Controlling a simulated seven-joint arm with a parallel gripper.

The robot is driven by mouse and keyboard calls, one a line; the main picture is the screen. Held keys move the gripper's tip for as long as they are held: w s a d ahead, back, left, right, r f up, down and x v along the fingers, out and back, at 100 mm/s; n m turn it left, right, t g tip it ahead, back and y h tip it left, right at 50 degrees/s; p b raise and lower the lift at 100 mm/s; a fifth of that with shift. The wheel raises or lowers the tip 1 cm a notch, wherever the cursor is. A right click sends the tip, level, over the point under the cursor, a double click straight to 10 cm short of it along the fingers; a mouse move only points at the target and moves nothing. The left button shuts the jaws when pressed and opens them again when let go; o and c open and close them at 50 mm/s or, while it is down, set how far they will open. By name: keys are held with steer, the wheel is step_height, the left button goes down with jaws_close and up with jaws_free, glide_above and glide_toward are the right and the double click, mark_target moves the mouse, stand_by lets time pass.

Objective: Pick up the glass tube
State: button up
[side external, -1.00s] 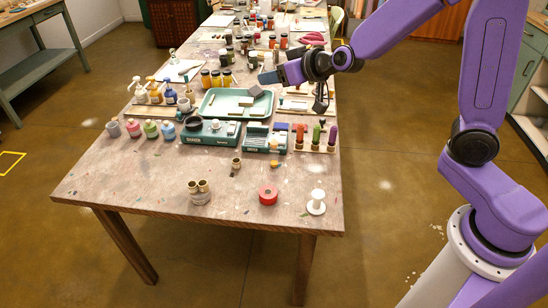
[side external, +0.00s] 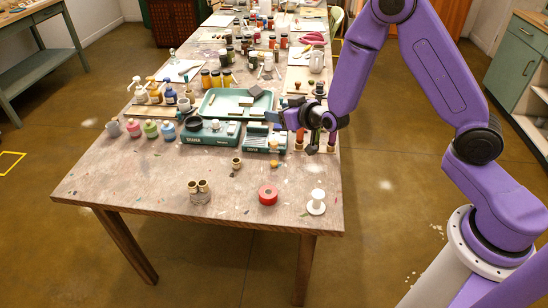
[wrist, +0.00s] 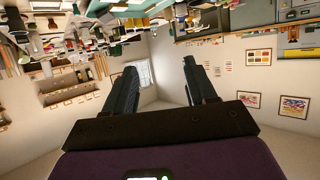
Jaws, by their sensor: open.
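My gripper (side external: 270,116) is open and empty in the side external view. It points left, above the right part of the table, near the teal trays and the rack of coloured tubes. In the wrist view its two dark fingers (wrist: 160,66) stand apart with nothing between them. I cannot pick out the glass tube for certain. Upright coloured tubes (side external: 299,138) stand in a small rack at the table's right edge, partly hidden by my wrist. They are too small to tell if one is glass.
A teal tray (side external: 212,103) and teal boxes (side external: 203,138) fill the middle of the table (side external: 130,185). Pump bottles (side external: 154,90) stand at left. The front left is clear.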

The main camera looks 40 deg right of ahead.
mark_target(277, 147)
step_height(277, 147, down, 13)
steer(key=shift+r, duration=0.1)
steer(key=shift+x, duration=2.55)
steer(key=c, duration=1)
